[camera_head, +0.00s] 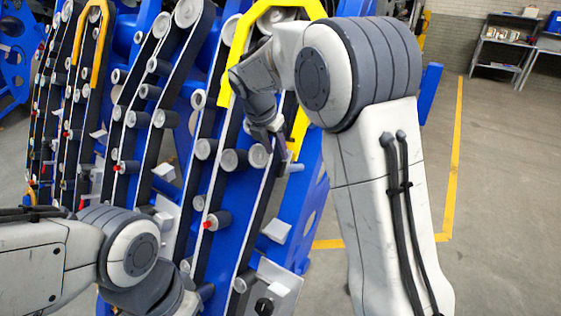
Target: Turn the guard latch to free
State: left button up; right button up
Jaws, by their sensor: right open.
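My right gripper (281,152) is open, at the end of the arm that reaches in from the right. Its fingers point down beside the lower end of a yellow guard (238,58) on the blue chassis. A small grey piece (294,168), perhaps the guard latch, shows right at the fingertips. I cannot tell whether the fingers touch it or how it is turned. My right arm hides part of the guard. My left arm comes in at the lower left, and its gripper is not visible.
The blue harvester chassis (223,178) carries black belts and several grey rollers (206,149). Another yellow guard (101,40) sits at the upper left. Open floor (497,200) with a yellow line lies to the right. A metal shelf (502,48) stands at the back right.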

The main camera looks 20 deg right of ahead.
aim_at(281, 164)
jog(key=p+x, duration=0.1)
jog(key=x, duration=0.6)
grip_shut()
